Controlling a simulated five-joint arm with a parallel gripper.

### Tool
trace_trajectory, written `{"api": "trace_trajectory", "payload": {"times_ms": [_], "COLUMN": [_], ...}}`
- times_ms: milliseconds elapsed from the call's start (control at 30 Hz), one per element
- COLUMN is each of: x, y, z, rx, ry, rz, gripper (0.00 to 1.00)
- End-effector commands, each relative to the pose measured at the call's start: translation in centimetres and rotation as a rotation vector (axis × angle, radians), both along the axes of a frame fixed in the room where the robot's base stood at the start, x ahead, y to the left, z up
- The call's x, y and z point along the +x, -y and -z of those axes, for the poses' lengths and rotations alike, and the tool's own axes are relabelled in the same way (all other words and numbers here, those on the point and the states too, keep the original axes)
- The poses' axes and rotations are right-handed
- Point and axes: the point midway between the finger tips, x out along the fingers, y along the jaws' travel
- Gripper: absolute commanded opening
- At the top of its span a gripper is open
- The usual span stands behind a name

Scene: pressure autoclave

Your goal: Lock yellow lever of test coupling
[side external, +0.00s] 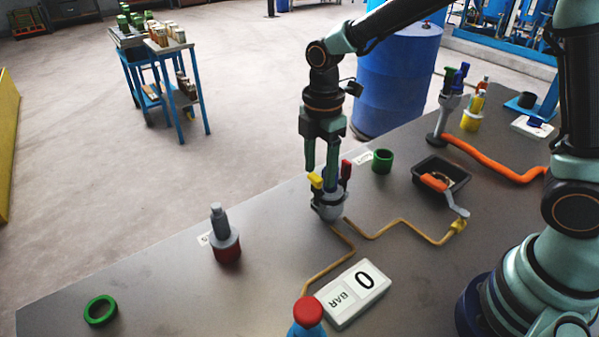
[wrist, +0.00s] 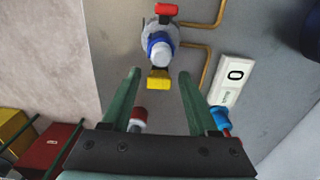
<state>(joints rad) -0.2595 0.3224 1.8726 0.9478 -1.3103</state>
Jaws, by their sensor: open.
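The test coupling (side external: 328,207) is a grey fitting on the bench, joined to a thin brass pipe. Its yellow lever (side external: 315,181) sticks up and out on the left side, and its red lever (side external: 346,171) stands up on the right. My gripper (side external: 321,178) is open and points down over the coupling, close to the yellow lever. In the wrist view the yellow lever (wrist: 158,79) shows in the gap between my green fingertips, with space on both sides. The coupling (wrist: 161,42) shows just beyond it with a blue ring and pale cap. Contact cannot be told.
A gauge box (side external: 353,293) reads 0 BAR. A red-and-grey plug (side external: 225,238) and green ring (side external: 100,310) are at left; a red-capped blue item (side external: 307,315) is in front. A green cup (side external: 382,160) and black tray (side external: 455,170) are right of the coupling.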

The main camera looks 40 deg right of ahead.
Motion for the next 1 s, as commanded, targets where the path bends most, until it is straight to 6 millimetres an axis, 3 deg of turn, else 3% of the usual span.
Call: {"api": "trace_trajectory", "payload": {"times_ms": [200, 433, 633, 1000], "x": [0.1, 0.1, 0.0, -0.1], "y": [0.0, 0.0, 0.1, 0.2], "z": [-4.7, -8.4, -9.7, -9.9], "rx": [0.001, 0.001, 0.000, 0.001], "ry": [0.005, 0.002, 0.000, 0.005], "rz": [0.001, 0.002, 0.002, 0.018], "gripper": [0.60, 0.60, 0.60, 0.60]}}
